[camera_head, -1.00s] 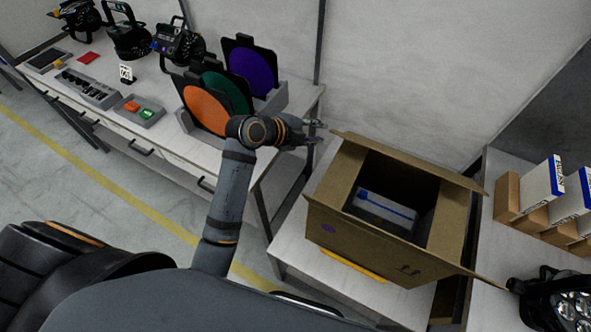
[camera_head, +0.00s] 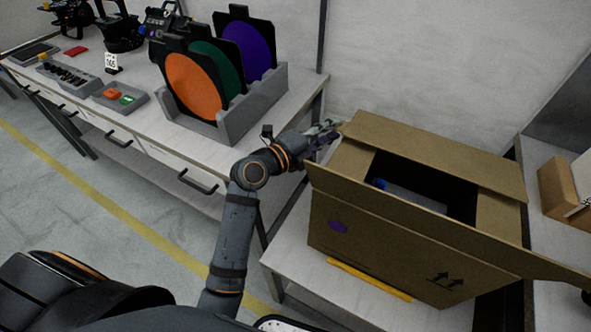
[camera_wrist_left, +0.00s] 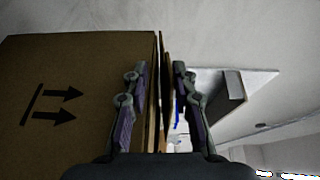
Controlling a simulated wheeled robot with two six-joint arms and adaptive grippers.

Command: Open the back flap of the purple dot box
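The purple dot box (camera_head: 400,262) is a brown cardboard carton on a low table, with a purple dot on its front face. Its back flap (camera_head: 440,150) is a broad brown panel over the rear part of the opening. A long front flap (camera_head: 430,225) runs along the near edge and sticks out to the right. A light-coloured item (camera_head: 412,196) with blue lies inside, partly hidden. My left gripper (camera_head: 328,131) is at the back left corner of the box. In the left wrist view its fingers (camera_wrist_left: 160,85) are apart, with thin cardboard edges between them. My right gripper is out of view.
A grey rack (camera_head: 248,105) with orange, green and purple discs stands on the workbench (camera_head: 165,120) left of the box. A grey wall is close behind the box. Another table with a brown box (camera_head: 567,190) is at right. Bare tabletop (camera_head: 300,255) shows front left.

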